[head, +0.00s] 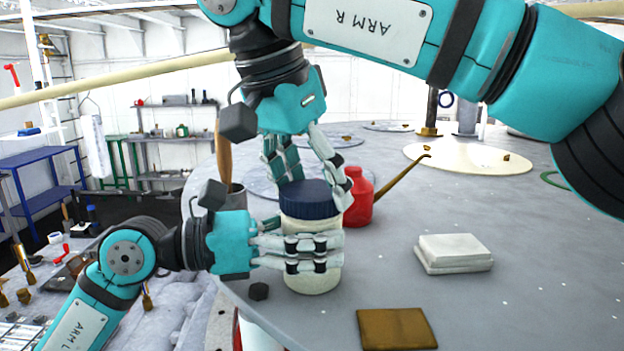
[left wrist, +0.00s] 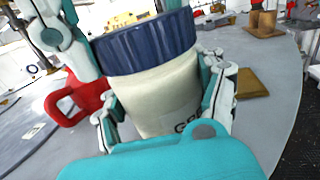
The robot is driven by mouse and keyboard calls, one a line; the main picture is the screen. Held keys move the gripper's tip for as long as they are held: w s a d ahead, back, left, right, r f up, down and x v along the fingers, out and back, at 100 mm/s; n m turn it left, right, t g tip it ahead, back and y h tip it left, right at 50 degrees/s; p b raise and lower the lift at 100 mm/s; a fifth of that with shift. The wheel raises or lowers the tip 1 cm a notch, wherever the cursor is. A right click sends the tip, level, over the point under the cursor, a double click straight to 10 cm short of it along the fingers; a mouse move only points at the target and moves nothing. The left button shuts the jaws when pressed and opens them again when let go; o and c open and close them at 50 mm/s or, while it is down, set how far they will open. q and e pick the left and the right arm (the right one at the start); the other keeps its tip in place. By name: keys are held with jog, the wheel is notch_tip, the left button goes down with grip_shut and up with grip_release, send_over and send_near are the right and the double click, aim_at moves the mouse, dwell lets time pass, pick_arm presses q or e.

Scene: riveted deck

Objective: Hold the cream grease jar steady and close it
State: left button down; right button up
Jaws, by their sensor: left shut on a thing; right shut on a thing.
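The cream grease jar (head: 313,284) stands upright on the grey riveted deck, with a dark blue lid (head: 309,199) on its top. My left gripper (head: 325,252) is shut around the jar's body from the left. In the left wrist view the jar's body (left wrist: 155,95) sits between the left fingers, with part of its lettering hidden. My right gripper (head: 312,172) comes from above and is shut on the blue lid. The lid (left wrist: 145,42) rests on the jar's mouth; I cannot tell how tightly it is seated.
A red oil can (head: 359,198) with a long brass spout stands just behind the jar. A stack of white cloths or pads (head: 453,254) lies to the right. A brown flat pad (head: 396,329) lies in front.

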pick_arm(q)
jog(key=shift+f, duration=0.1)
pick_arm(e)
jog(key=m+g, duration=0.1)
jog(key=m, duration=0.2)
jog(key=m+g+h, duration=0.1)
jog(key=m, duration=0.1)
jog(key=shift+m, duration=0.4)
jog(key=o, duration=0.9)
jog(key=shift+r, duration=0.15)
